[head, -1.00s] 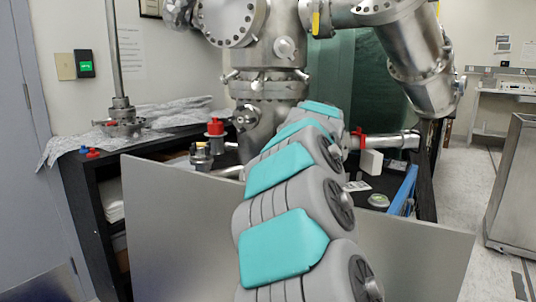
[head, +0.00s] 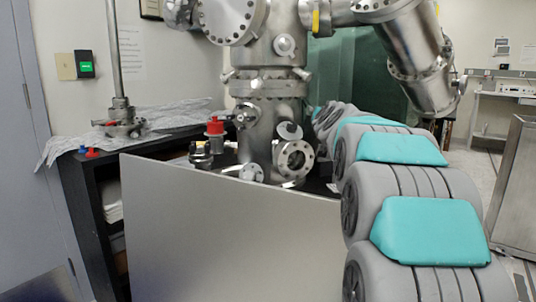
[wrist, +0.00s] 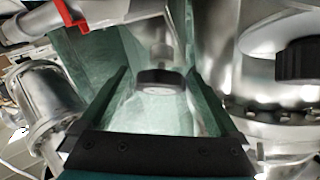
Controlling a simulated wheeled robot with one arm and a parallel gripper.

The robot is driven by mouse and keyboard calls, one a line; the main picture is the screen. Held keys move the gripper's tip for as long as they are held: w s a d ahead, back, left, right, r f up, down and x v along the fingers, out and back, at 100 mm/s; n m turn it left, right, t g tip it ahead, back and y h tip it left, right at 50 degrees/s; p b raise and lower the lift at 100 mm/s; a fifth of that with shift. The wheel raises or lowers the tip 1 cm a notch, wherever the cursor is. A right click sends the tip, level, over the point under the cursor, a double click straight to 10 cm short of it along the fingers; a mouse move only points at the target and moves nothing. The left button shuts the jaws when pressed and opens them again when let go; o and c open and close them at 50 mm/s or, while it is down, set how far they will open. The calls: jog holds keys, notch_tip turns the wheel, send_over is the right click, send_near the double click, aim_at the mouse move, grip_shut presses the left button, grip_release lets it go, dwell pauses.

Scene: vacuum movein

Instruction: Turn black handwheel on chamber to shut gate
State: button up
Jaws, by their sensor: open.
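In the wrist view a black handwheel (wrist: 160,78) on a metal stem appears in the middle, between the two fingers of my gripper (wrist: 158,72) as seen from here. My gripper is open, and I cannot tell whether its fingers touch the wheel. A second black knob (wrist: 298,60) shows at the right edge, beside bright metal. The steel chamber (head: 268,125) stands in the middle of the head view, with round flanges and ports. In the head view my gripper and the handwheel are hidden behind my arm and the chamber.
A grey panel (head: 220,225) stands in front of the black bench (head: 85,185). A red-capped fitting (head: 215,127) is left of the chamber. In the wrist view a red part (wrist: 72,14) is at upper left, and a bolted flange (wrist: 270,115) lies close at right.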

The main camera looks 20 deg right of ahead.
jog(key=shift+f+n+y+b, duration=0.15)
jog(key=shift+n+y+b, duration=0.15)
jog(key=n+b, duration=0.1)
jog(key=n+t+y+b, duration=0.1)
jog(key=b, duration=0.1)
jog(key=shift+f, duration=0.25)
jog(key=shift+d+r+n+t+y+b, duration=0.1)
jog(key=shift+n+t+y+b, duration=0.25)
jog(key=shift+n+b, duration=0.25)
jog(key=shift+r+n+y+b, duration=0.15)
jog(key=shift+n+y+b, duration=0.8)
jog(key=shift+n+b, duration=0.3)
jog(key=shift+n+t+y+b, duration=0.25)
jog(key=shift+y+b, duration=0.05)
jog(key=shift+b, duration=0.1)
